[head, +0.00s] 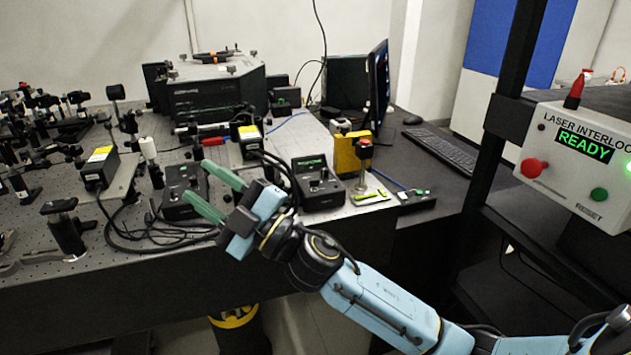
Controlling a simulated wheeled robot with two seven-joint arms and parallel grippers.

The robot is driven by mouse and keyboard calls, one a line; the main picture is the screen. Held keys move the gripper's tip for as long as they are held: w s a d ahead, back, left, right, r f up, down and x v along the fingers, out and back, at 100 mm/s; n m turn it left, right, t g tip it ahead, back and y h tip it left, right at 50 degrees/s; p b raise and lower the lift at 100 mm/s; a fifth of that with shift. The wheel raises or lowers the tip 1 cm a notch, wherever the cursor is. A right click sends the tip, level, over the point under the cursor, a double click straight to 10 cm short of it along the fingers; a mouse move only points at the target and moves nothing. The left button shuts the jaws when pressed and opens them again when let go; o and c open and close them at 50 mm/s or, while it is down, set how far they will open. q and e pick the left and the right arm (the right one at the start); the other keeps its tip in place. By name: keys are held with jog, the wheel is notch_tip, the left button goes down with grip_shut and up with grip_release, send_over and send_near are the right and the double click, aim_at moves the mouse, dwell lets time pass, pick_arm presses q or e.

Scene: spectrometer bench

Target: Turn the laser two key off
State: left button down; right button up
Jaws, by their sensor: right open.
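Two small black laser control boxes sit near the front edge of the optical bench. One box (172,204) is at the left, and the other box (318,190) is to its right with a lit green display. I cannot read which is laser two, and key positions are too small to tell. My right gripper (197,182) is open, with green fingers pointing left. In the picture its fingertips overlap the right side of the left box; I cannot tell whether they touch it. My left gripper is not in view.
A yellow-and-black mount (346,155) stands behind the right box. Optics crowd the bench at left. Cables (128,235) run along the front. A keyboard (447,148) lies at the back right.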

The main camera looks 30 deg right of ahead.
jog(key=s+a+r+n+g+y, duration=0.2)
jog(key=a+r+n+g+y, duration=0.3)
jog(key=n+g, duration=0.6)
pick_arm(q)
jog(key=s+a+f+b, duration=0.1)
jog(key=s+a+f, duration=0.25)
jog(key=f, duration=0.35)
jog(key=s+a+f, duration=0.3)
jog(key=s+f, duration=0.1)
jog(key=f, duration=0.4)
pick_arm(e)
jog(key=n+g+h, duration=0.3)
jog(key=g+h, duration=0.1)
jog(key=h, duration=1.6)
send_near(315, 180)
jog(key=b+x, duration=0.2)
jog(key=x, duration=0.5)
jog(key=shift+f, duration=0.15)
jog(key=shift+w+f+n+b, duration=0.15)
jog(key=shift+f+n+b, duration=0.2)
jog(key=shift+f, duration=0.1)
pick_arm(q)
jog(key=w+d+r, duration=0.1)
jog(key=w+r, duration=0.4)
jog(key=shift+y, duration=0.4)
